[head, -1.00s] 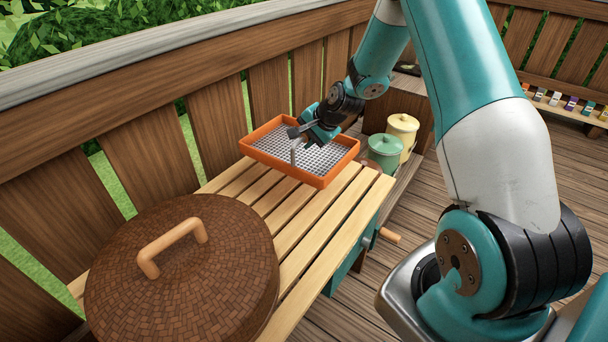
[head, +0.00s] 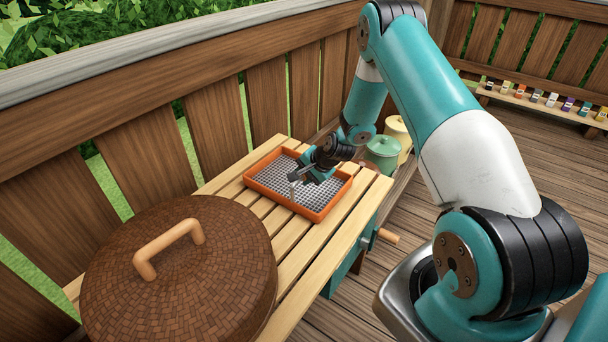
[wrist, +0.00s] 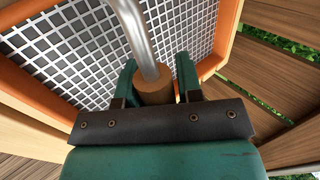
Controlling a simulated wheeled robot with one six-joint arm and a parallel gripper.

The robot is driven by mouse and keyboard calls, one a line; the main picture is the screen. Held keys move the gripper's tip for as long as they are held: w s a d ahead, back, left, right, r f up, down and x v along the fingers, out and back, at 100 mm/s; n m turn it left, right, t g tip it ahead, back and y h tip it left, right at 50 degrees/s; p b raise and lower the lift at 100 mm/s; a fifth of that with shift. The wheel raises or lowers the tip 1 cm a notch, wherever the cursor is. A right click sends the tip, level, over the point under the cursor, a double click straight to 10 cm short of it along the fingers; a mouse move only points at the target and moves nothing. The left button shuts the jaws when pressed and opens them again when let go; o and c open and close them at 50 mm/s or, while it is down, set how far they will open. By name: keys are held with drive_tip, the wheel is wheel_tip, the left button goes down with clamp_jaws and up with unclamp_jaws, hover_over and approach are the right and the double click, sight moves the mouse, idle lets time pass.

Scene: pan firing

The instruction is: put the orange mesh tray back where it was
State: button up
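The orange mesh tray (head: 282,201) has an orange rim, a grey mesh floor and a bent metal handle with a wooden grip (wrist: 153,90). In the head view it is level at the far part of the slatted bench (head: 345,222), on the slats or very close above them; I cannot tell which. My gripper (head: 298,177) is over the tray's middle. In the wrist view its two teal fingers are on either side of the wooden grip, shut on it. The orange rim (wrist: 38,97) also shows there. The tray's underside is hidden.
A round brown woven lid (head: 190,275) with a wooden handle covers the bench's near end. A green canister (head: 382,153) and a cream canister (head: 398,136) stand beyond the tray. A wooden railing (head: 150,170) runs along the left. A crank handle (head: 388,236) sticks out right of the bench.

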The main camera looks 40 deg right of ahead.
drive_tip(key=o, duration=0.3)
drive_tip(key=v, duration=1.2)
drive_tip(key=s+a+r+n+g+y, duration=0.1)
drive_tip(key=s+a+r+n+g, duration=0.15)
drive_tip(key=a+r+n, duration=0.45)
drive_tip(key=s+a+r+n+g+y, duration=0.1)
drive_tip(key=s+a+r+n, duration=0.25)
drive_tip(key=a+r, duration=0.7)
drive_tip(key=s+a+r+n+g, duration=0.1)
drive_tip(key=s+a+r+n, duration=0.2)
drive_tip(key=s, duration=0.7)
drive_tip(key=s+a+r+n+g, duration=0.2)
drive_tip(key=s+a+r+n, duration=0.1)
drive_tip(key=s+a+n, duration=0.4)
drive_tip(key=s, duration=0.3)
drive_tip(key=shift+s+a+n+p, duration=0.3)
drive_tip(key=shift+s+n+p, duration=0.05)
drive_tip(key=shift+g, duration=0.25)
